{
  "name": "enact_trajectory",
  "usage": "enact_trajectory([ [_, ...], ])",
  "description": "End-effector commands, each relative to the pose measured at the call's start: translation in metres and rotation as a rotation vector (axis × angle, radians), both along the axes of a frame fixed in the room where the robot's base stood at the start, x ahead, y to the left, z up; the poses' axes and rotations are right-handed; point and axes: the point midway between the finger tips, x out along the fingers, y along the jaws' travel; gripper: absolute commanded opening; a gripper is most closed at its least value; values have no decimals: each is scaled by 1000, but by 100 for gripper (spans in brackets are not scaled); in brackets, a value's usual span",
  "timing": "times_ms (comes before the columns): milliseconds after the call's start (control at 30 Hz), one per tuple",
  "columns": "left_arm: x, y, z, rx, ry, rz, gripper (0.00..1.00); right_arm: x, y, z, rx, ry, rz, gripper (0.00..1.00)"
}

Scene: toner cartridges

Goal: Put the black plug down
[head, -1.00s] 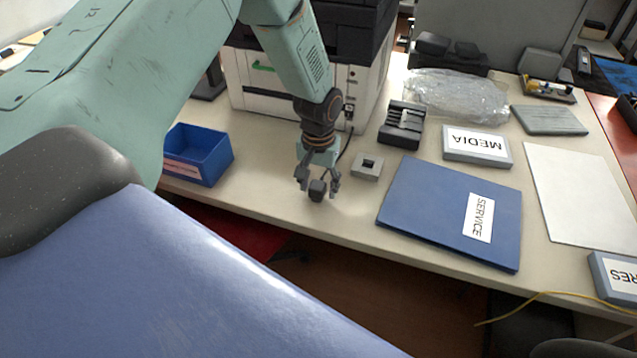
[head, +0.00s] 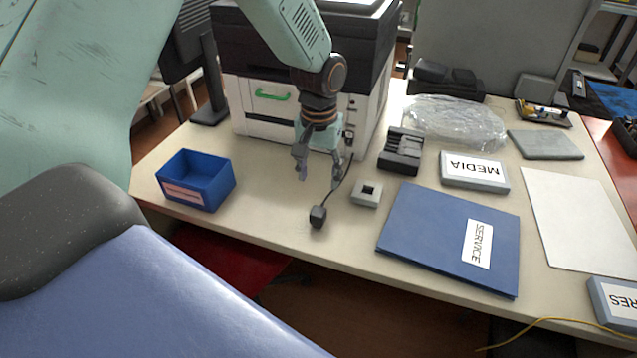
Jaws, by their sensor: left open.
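The black plug (head: 318,216) lies on the light table near its front edge, with its thin dark cable running up and back toward the printer. My left gripper (head: 318,180) is open and empty, above and behind the plug and apart from it. The cable passes beside its right finger; I cannot tell whether they touch. A small light grey block with a dark square socket (head: 367,194) sits on the table to the right of the plug. My right gripper is not in view.
A blue open bin (head: 196,180) stands at left, a printer (head: 262,112) behind. To the right are a black slotted holder (head: 401,151), a blue SERVICE folder (head: 430,225), a MEDIA box (head: 475,171) and clear plastic wrap (head: 455,120). Table between bin and plug is bare.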

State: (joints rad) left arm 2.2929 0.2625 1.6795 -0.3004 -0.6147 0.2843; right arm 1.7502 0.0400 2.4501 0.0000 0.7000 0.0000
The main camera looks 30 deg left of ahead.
Motion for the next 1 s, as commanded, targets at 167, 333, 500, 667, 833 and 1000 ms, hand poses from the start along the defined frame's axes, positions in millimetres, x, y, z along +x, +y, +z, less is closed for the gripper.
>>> enact_trajectory([
  [167, 0, 0, 4, 0, 1, 0, 56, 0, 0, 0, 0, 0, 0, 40],
  [333, -18, -13, -26, -16, 12, -24, 56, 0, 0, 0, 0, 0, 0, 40],
  [500, -85, -49, -104, -58, 18, -80, 56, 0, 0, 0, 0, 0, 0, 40],
  [667, -168, -73, -157, -72, 19, -117, 56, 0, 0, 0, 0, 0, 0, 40],
  [833, -255, -83, -179, -50, 17, -154, 56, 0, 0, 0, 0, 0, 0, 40],
  [1000, -305, -82, -179, -19, 12, -186, 56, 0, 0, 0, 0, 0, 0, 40],
])
